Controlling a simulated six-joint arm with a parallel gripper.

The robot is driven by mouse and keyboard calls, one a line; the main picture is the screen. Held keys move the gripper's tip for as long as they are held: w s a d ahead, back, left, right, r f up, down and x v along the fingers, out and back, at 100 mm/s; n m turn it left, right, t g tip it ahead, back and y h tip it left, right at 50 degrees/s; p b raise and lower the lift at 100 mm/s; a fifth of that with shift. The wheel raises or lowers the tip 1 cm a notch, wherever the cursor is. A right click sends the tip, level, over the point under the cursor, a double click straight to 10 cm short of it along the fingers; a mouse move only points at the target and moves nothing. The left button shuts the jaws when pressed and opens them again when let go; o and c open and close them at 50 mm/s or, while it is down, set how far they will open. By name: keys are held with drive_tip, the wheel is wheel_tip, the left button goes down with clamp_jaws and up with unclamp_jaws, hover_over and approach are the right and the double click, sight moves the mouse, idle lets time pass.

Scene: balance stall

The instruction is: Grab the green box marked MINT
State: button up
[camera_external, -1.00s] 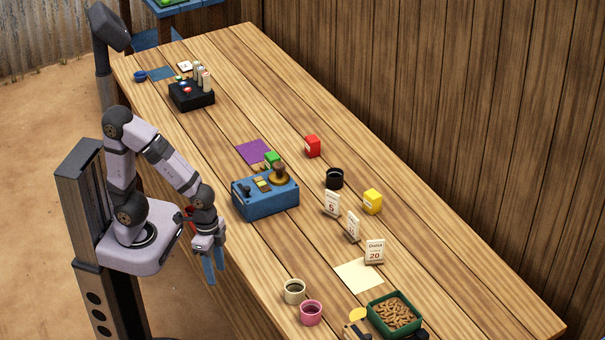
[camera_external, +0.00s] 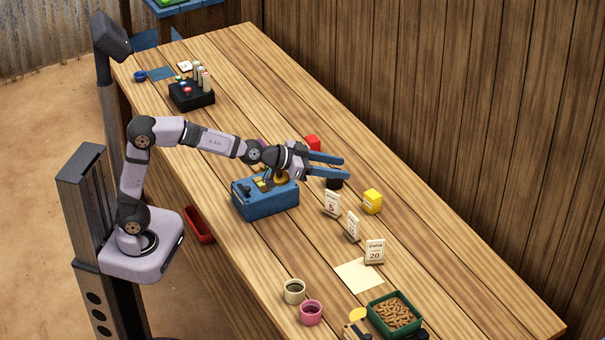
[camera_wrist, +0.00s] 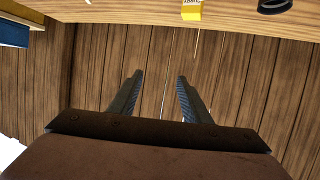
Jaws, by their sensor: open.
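The green box is not visible now; in the external view my wrist covers the spot beside the purple mat (camera_external: 262,141) where it showed earlier, and it does not show in the wrist view. My gripper (camera_external: 347,168) is open and empty. It reaches out over the table past the blue case (camera_external: 266,205), with its fingers pointing right. In the wrist view the two fingers (camera_wrist: 160,76) are spread apart with only wooden planks between them.
A black rack (camera_external: 191,96) stands at the far left.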

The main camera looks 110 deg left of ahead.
drive_tip(key=s+a+f+n+g+y+b, duration=0.25)
drive_tip(key=s+a+y, duration=0.25)
drive_tip(key=s+a, duration=1.25)
drive_tip(key=shift+n+t+h, duration=0.25)
drive_tip(key=shift+n+h, duration=0.1)
drive_tip(key=shift+h, duration=0.25)
drive_tip(key=s+d+f+b, duration=0.1)
drive_tip(key=s+f, duration=0.3)
drive_tip(key=s, duration=0.1)
drive_tip(key=s+d+f+b, duration=0.1)
drive_tip(key=s+f, duration=0.3)
drive_tip(key=s, duration=0.2)
drive_tip(key=s+d+f+b, duration=0.1)
drive_tip(key=s+d+f, duration=0.1)
drive_tip(key=s+f, duration=0.2)
drive_tip(key=shift+s+d+f+b, duration=0.15)
drive_tip(key=shift+s+b, duration=0.25)
drive_tip(key=shift+s, duration=0.5)
drive_tip(key=shift+w+p, duration=0.15)
drive_tip(key=shift+p, duration=0.3)
